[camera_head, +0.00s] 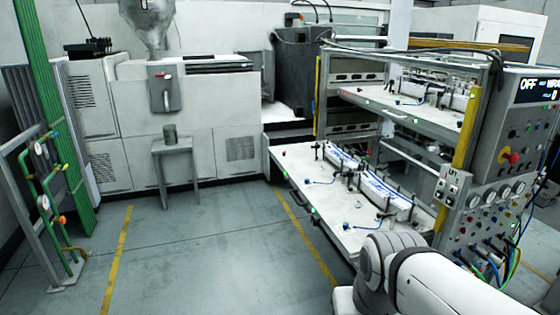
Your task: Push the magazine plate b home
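A white lower magazine plate (298,168) sticks out to the left from the machine frame, well past the upper one. It carries label stacks (385,192) between thin dark posts, with small blue fittings. A similar upper magazine plate (440,118) sits higher, mostly inside the frame. No readable letter shows which plate is b. My white arm (440,285) is at the bottom right, in front of the lower plate's near corner. My gripper is out of view, so its state and its contact with a plate are hidden.
A control panel (510,150) with "OFF" display, red button, gauges and hoses stands at the right. A yellow post (463,150) carries a "LIFT" box (451,188). A small stool (174,165) stands by the white machine. The floor (210,240) left of the plate is clear.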

